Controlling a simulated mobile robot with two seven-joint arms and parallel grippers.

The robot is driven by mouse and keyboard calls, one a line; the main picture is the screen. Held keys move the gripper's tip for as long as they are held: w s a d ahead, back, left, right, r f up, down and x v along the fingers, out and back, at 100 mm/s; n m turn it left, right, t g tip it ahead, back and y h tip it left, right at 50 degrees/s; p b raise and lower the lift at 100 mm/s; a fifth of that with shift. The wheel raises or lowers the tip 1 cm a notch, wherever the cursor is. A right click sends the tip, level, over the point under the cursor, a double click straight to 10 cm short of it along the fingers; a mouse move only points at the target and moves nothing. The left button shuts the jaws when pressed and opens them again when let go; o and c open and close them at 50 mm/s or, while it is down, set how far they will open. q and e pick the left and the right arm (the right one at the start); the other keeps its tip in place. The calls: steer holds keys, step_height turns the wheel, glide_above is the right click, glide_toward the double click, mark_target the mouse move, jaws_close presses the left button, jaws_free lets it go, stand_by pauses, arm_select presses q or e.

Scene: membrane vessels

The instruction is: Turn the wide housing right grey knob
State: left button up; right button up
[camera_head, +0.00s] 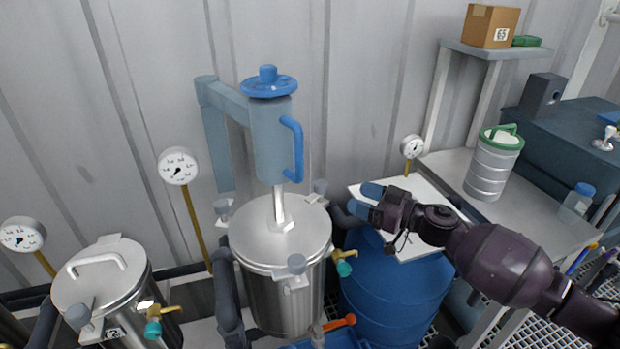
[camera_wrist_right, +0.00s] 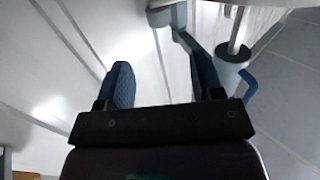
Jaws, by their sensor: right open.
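The wide steel housing (camera_head: 275,300) stands in the middle of the head view, with a flat lid (camera_head: 285,238). Grey knobs sit around its rim: one at the left (camera_head: 222,208), one at the back right (camera_head: 320,187) and one at the front right (camera_head: 297,263). I cannot tell which the task calls right. My right gripper (camera_head: 365,200) comes in from the right and is open and empty, right of the back-right knob and apart from it. In the right wrist view its blue fingers (camera_wrist_right: 163,80) are spread with only pale wall between them. My left gripper is out of view.
A blue-grey mixer head (camera_head: 272,140) with a blue handle rises over the lid. A blue barrel (camera_head: 395,295) with a white board (camera_head: 425,250) stands under my right arm. A smaller steel vessel (camera_head: 105,290) is at left. Gauges (camera_head: 178,167) stand behind.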

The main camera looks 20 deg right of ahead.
mark_target(320, 182)
steer(key=b+x, duration=0.1)
steer(key=x, duration=1)
steer(key=shift+r, duration=0.15)
steer(key=c, duration=0.9)
